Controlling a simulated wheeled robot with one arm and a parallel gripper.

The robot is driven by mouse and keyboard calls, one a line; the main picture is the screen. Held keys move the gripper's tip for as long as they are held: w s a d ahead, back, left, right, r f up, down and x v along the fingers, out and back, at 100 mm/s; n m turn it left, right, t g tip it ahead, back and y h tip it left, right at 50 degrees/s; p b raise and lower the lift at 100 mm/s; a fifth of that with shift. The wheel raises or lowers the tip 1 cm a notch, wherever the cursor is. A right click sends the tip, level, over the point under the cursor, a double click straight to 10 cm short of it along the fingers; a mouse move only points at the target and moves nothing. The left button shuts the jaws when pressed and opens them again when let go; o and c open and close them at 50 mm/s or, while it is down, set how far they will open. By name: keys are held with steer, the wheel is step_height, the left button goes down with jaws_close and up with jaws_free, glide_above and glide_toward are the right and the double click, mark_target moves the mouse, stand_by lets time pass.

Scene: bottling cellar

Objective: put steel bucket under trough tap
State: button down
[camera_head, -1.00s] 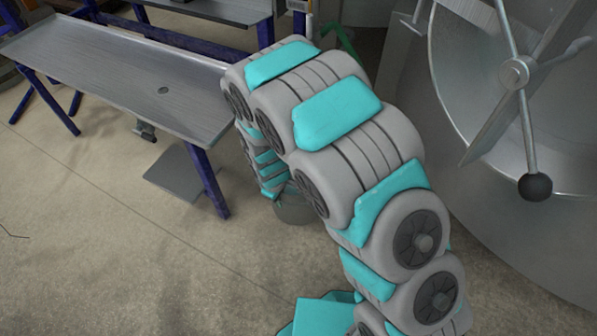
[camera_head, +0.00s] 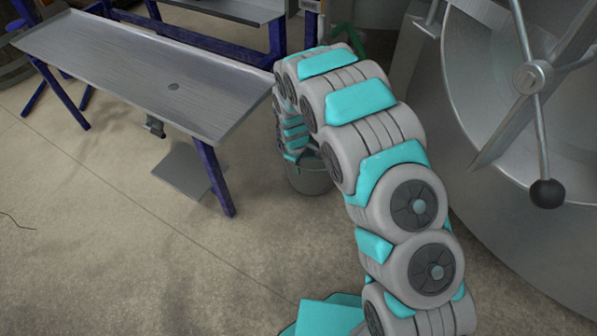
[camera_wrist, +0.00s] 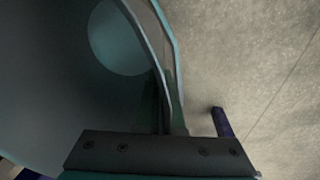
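The steel bucket (camera_head: 310,180) is a grey pail beyond my arm in the head view, partly hidden by it. In the wrist view, its inside and curved rim (camera_wrist: 150,40) fill the left half. My gripper (camera_head: 293,157) is at the bucket's rim. In the wrist view, the rim runs down into the gripper (camera_wrist: 168,132), which looks shut on it. The fingertips are mostly hidden. The steel trough (camera_head: 130,75) stands on blue legs at the left. Its tap (camera_head: 155,126) hangs underneath, above a flat grey plate (camera_head: 188,170) on the floor. The bucket is right of the plate.
A blue trough leg (camera_head: 215,180) stands between the plate and the bucket. A blue post (camera_wrist: 222,122) shows in the wrist view. A large steel tank with a spoked handle (camera_head: 535,80) stands close on the right. The floor (camera_head: 110,220) in front of the trough is clear.

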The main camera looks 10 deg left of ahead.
step_height(320, 180, down, 2)
steer(key=shift+f, duration=0.2)
steer(key=c, duration=1.1)
jaws_free()
steer(key=shift+f, duration=0.1)
steer(key=shift+o, duration=0.2)
